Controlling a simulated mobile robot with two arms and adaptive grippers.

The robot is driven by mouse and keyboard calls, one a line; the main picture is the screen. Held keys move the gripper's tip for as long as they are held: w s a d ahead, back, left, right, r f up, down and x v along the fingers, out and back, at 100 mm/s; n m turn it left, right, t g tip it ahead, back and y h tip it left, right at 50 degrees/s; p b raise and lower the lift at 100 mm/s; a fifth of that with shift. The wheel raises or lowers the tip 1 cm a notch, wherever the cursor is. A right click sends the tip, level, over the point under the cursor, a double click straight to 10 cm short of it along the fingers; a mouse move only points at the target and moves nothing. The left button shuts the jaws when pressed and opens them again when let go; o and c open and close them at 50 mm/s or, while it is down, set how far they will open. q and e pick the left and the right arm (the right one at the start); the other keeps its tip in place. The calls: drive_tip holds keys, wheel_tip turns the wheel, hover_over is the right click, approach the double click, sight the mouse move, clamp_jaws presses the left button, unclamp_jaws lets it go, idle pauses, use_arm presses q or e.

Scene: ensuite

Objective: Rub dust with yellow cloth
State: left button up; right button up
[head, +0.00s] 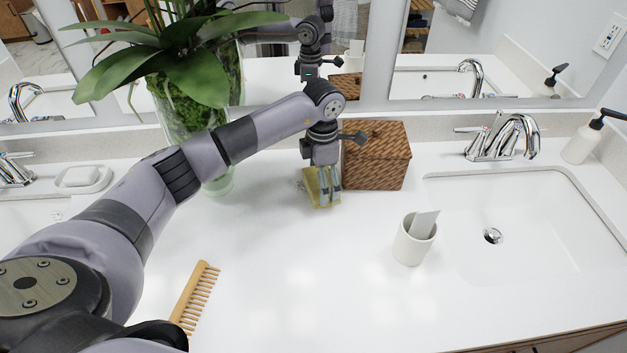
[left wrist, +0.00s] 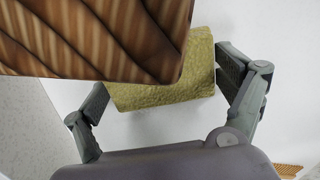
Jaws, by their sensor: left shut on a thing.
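My left gripper (head: 323,188) is shut on the yellow cloth (head: 312,190) and points down at the white counter beside the wicker box. The cloth is at or just above the counter; I cannot tell if it presses on it. In the left wrist view the cloth (left wrist: 165,85) sits between the two fingers as a yellow, rough-textured block. A small greyish patch, perhaps dust (head: 300,186), shows at the cloth's left edge; the cloth and gripper may hide more of it. My right gripper is not in view.
The wicker box (head: 377,160) stands close to the gripper's right. A plant in a glass vase (head: 215,182) stands behind my arm. A white cup (head: 413,243), a wooden comb (head: 195,293) and a sink (head: 520,215) lie around. The counter's front middle is clear.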

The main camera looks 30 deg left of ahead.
sight(284, 192)
use_arm(q)
drive_tip(key=shift+w+d+b, duration=0.15)
drive_tip(key=shift+w+d, duration=0.15)
drive_tip(key=shift+d, duration=0.2)
drive_tip(key=shift+w+d+b, duration=0.15)
drive_tip(key=shift+w+d, duration=0.1)
drive_tip(key=shift+d, duration=0.2)
drive_tip(key=shift+f, duration=0.1)
drive_tip(key=shift+s+a, duration=0.3)
drive_tip(key=shift+a, duration=0.15)
drive_tip(key=shift+s+a, duration=0.35)
drive_tip(key=shift+a, duration=0.25)
drive_tip(key=shift+s+a, duration=0.35)
drive_tip(key=shift+a, duration=0.2)
drive_tip(key=shift+s+a, duration=0.65)
drive_tip(key=shift+a, duration=0.4)
drive_tip(key=shift+s+a, duration=0.65)
drive_tip(key=shift+a, duration=0.45)
drive_tip(key=shift+s+a, duration=0.65)
drive_tip(key=shift+a, duration=0.4)
